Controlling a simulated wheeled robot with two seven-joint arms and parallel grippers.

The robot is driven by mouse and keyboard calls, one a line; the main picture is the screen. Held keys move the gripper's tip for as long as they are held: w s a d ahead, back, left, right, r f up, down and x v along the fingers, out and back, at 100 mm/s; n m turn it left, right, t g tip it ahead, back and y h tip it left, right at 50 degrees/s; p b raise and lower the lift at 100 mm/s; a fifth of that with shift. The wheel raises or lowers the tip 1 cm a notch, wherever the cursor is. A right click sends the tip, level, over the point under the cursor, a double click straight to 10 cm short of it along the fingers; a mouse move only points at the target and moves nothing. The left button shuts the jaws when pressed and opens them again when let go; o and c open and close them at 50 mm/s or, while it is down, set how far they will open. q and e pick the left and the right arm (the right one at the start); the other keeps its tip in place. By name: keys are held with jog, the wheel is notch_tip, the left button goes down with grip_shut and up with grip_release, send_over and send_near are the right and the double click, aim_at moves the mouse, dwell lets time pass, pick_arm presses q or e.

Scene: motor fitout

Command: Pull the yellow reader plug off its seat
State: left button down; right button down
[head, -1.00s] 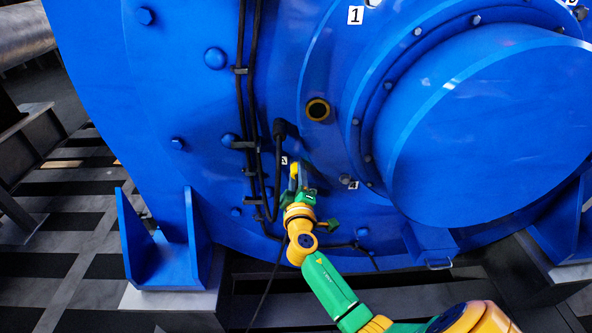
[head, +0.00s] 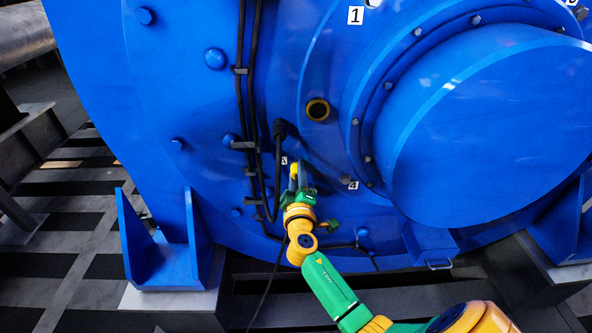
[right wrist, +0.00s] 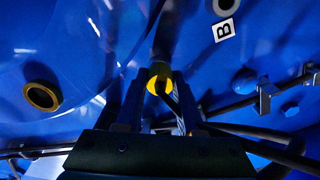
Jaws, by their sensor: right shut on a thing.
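The yellow reader plug (head: 294,168) shows as a small yellow spot low on the blue motor face (head: 190,110), just left of my right gripper's fingers. My right gripper (head: 298,178) reaches up to it from below and is shut on it. In the right wrist view the yellow plug (right wrist: 158,84) sits between the dark fingertips of my right gripper (right wrist: 160,82). A dark cylindrical part stands right behind it, towards the blue face. Whether the plug is still seated or apart from its seat I cannot tell. My left gripper is not in view.
Black cables (head: 243,100) run down the blue face in clips, left of my right gripper. A black cable fitting (head: 279,128) and a yellow-rimmed port (head: 318,110) are above it. A large blue drum (head: 480,130) bulges out at the right. A blue bracket (head: 160,250) stands at lower left.

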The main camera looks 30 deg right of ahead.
jog(key=shift+a, duration=0.1)
dwell(0.5)
jog(key=shift+p+v, duration=0.3)
jog(key=shift+v, duration=2.65)
